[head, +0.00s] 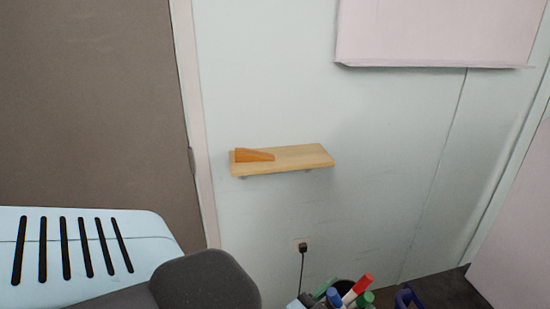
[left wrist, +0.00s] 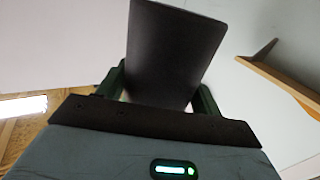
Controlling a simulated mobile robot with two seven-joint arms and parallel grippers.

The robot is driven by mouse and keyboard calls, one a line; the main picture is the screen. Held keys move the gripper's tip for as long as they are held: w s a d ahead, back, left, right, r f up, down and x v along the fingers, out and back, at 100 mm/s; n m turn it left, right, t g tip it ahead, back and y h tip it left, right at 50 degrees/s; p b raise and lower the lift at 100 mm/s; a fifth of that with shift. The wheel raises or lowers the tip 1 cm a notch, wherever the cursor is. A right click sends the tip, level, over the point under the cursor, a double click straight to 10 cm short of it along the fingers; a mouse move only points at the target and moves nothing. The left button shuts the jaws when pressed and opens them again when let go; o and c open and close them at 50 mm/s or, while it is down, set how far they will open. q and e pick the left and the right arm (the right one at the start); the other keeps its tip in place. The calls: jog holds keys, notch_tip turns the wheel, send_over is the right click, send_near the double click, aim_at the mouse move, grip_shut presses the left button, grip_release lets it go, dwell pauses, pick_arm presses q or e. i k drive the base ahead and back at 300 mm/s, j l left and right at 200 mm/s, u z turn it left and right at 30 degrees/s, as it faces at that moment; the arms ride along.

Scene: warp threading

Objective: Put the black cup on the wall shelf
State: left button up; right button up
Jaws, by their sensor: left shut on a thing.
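The wall shelf (head: 300,157) is a short light wooden board fixed to the pale wall in the middle of the head view. It also shows at the right edge of the left wrist view (left wrist: 285,84). My left gripper (left wrist: 161,88) is shut on a dark, nearly black tapered thing, which looks like the black cup (left wrist: 173,50). The cup is held apart from the shelf, which lies to its right in that view. The cup's opening is not visible. My right gripper is in neither view.
An orange-brown wooden wedge (head: 254,155) occupies the shelf's left end; its right part is clear. Several coloured markers (head: 350,293) stand at the bottom edge, beside a blue object (head: 407,297). A pink panel (head: 435,35) hangs above. A socket (head: 302,246) with a cord is below.

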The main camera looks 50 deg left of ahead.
aim_at(298, 156)
jog(key=j+z, duration=0.1)
jog(key=j, duration=0.6)
jog(key=k+j, duration=0.15)
jog(key=j, duration=0.55)
jog(key=j+z, duration=0.05)
